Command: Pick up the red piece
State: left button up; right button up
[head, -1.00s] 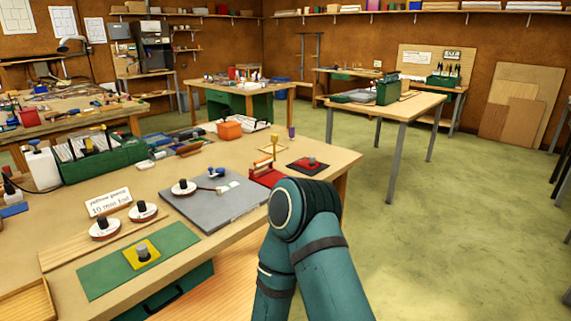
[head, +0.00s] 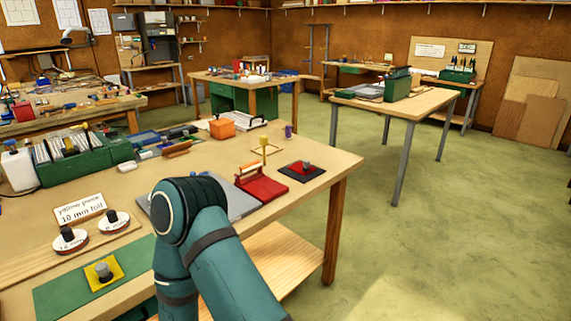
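The red piece (head: 296,174), a flat square with a small grey knob (head: 306,165), lies on a dark mat (head: 316,177) near the right end of the workbench. A yellow piece (head: 113,266) with a grey knob lies on a green mat (head: 58,297) at the front left. A teal arm of mine rises from the bottom of the head view and covers much of the bench's middle, left of the red piece. No gripper shows in the head view, so I cannot see any fingers. Nothing covers the red piece.
A red block with an orange-topped bar (head: 262,188) stands just left of the red piece. A grey board (head: 238,203) is partly hidden behind my arm. Two foil reels (head: 70,242) and a sign (head: 80,207) stand at left. An orange box (head: 222,128) sits farther back.

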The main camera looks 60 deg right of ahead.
aim_at(305, 169)
jog(key=l+u, duration=0.15)
jog(key=l, duration=0.35)
jog(key=k+l+u, duration=0.1)
jog(key=l, duration=0.4)
jog(key=k+l+u, duration=0.15)
jog(key=l, duration=0.3)
jog(key=l+u, duration=0.15)
jog(key=l, duration=0.35)
jog(key=k+l, duration=0.1)
jog(key=l, duration=0.3)
jog(key=k+l, duration=0.15)
jog(key=l, duration=0.25)
jog(key=k+l, duration=0.1)
jog(key=l, duration=0.25)
jog(key=k+l, duration=0.1)
jog(key=l, duration=0.3)
jog(key=k+l, duration=0.1)
jog(key=l, duration=0.3)
jog(key=u, duration=0.05)
